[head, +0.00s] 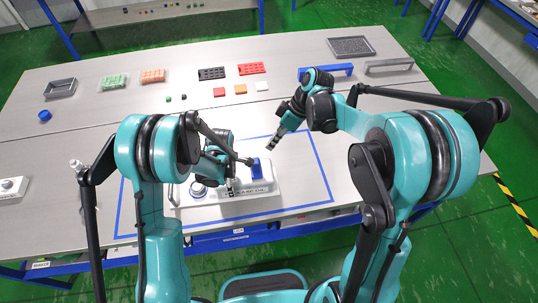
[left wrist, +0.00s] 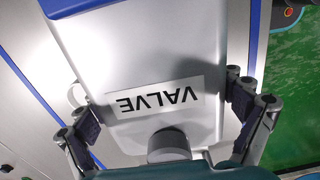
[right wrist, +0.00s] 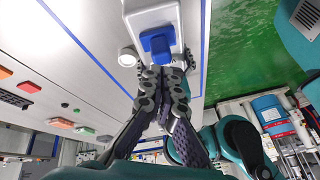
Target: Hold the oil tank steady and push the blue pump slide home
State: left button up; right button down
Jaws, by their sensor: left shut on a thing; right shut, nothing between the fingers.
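The white oil tank (head: 262,207) stands inside the blue taped square on the table. The blue pump slide (head: 257,172) sits at its far right end and also shows in the right wrist view (right wrist: 157,44). My left gripper (head: 229,187) is shut on the tank. In the left wrist view its fingers (left wrist: 165,112) lie on both sides of the white tank body (left wrist: 140,60), which bears a VALVE label. My right gripper (head: 270,150) is shut and empty, just beyond the slide in the head view. Its fingertips (right wrist: 165,72) point toward the slide; contact cannot be told.
A blue handle (head: 328,71) and a grey handle (head: 389,66) are at the back right. Black (head: 211,73) and red (head: 251,68) trays, small blocks and green (head: 114,81) and orange (head: 152,76) trays lie along the back. The table right of the square is clear.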

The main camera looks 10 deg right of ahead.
jog(key=d+f+m+y, duration=0.25)
jog(key=d+m, duration=0.25)
jog(key=m, duration=0.9)
jog(key=d+f+m+y, duration=0.1)
jog(key=d+m+y, duration=0.3)
jog(key=m, duration=1.3)
send_over(269, 169)
jog(key=f, duration=0.3)
jog(key=d+f, duration=0.1)
jog(key=f, duration=0.1)
jog(key=shift+f, duration=0.2)
jog(key=shift+a, duration=0.45)
